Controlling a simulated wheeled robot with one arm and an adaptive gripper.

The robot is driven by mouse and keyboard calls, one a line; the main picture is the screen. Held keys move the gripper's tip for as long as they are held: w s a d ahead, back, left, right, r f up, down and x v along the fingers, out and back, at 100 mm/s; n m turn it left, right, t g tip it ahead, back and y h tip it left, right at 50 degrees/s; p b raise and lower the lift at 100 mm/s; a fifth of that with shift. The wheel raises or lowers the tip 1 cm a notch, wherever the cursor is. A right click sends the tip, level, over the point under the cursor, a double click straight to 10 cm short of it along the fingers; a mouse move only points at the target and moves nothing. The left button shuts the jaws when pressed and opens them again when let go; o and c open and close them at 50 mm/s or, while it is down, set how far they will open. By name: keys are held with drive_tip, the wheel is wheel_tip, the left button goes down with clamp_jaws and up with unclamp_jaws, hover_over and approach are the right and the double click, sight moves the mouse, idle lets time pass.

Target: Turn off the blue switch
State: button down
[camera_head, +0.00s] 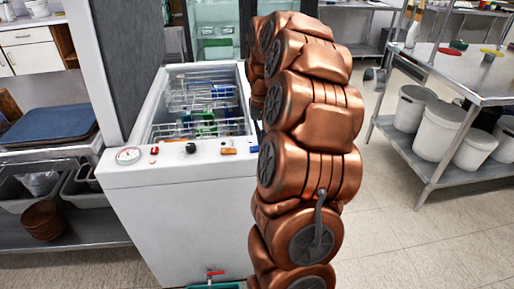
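The blue switch (254,149) is a small blue piece at the right end of the front ledge of a white dish machine (175,190). It sits close to the left edge of my copper-coloured arm in the picture, and I cannot tell its position, on or off. An orange switch (228,151) is just to its left. Further left on the ledge are a black knob (191,148), a small red control (154,150) and a round dial (128,155). My gripper is not visible; my arm rises in front of the machine's right side and hides what is behind it.
Wire racks (203,128) sit inside the machine's open top. A grey panel (135,55) stands to its left. A red-handled valve (213,273) is low on the front. A steel table (470,75) with white bins (440,130) stands right; floor between is clear.

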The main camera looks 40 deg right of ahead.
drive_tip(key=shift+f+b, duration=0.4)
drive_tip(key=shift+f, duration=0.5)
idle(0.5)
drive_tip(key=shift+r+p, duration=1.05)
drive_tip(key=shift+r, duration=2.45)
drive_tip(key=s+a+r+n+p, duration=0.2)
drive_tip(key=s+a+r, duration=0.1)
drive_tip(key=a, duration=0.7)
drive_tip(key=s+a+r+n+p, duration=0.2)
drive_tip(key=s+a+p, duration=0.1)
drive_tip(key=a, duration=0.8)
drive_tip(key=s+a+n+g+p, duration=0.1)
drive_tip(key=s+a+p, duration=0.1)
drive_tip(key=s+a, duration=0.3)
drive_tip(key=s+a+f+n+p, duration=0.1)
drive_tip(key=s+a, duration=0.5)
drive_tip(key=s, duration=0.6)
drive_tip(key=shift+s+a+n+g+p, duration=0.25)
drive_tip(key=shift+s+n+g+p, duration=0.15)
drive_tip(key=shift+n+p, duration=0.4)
